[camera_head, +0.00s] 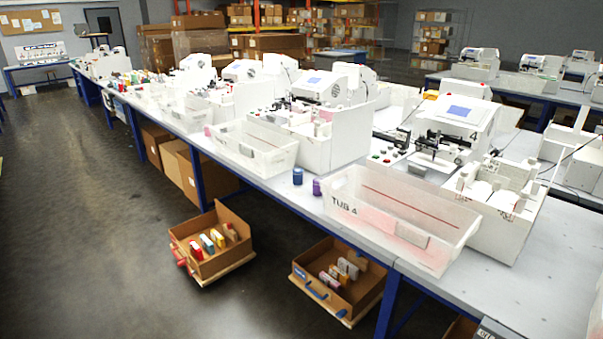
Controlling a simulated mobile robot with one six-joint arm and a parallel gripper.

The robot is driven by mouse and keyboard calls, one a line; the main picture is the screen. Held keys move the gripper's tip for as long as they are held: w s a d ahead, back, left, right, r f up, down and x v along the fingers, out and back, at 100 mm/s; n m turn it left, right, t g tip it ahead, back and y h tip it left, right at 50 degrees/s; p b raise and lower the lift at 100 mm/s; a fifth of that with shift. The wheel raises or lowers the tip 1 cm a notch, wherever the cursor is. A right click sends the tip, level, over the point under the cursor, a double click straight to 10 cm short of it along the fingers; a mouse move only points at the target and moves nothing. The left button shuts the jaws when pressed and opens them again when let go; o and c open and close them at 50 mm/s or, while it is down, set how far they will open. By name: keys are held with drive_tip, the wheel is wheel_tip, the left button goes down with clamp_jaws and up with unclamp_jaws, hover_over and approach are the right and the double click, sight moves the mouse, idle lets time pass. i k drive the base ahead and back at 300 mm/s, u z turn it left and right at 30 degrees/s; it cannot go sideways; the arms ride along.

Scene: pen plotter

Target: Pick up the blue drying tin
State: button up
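A small blue tin (298,176) stands upright on the front edge of the long table (262,183). A similar purple tin (317,187) stands just to its right, close beside it. The blue tin sits between two translucent white tubs, in front of a white machine. My gripper is not in view.
A large tub marked TUB 4 (398,214) stands right of the tins, and a smaller tub (254,147) stands to their left. White machines (330,105) line the table behind. Open cardboard boxes (211,243) jut out below the table edge. The floor (95,240) at left is clear.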

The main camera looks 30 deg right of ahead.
sight(296, 172)
drive_tip(key=z, duration=0.05)
drive_tip(key=i, duration=1.25)
drive_tip(key=u, duration=0.45)
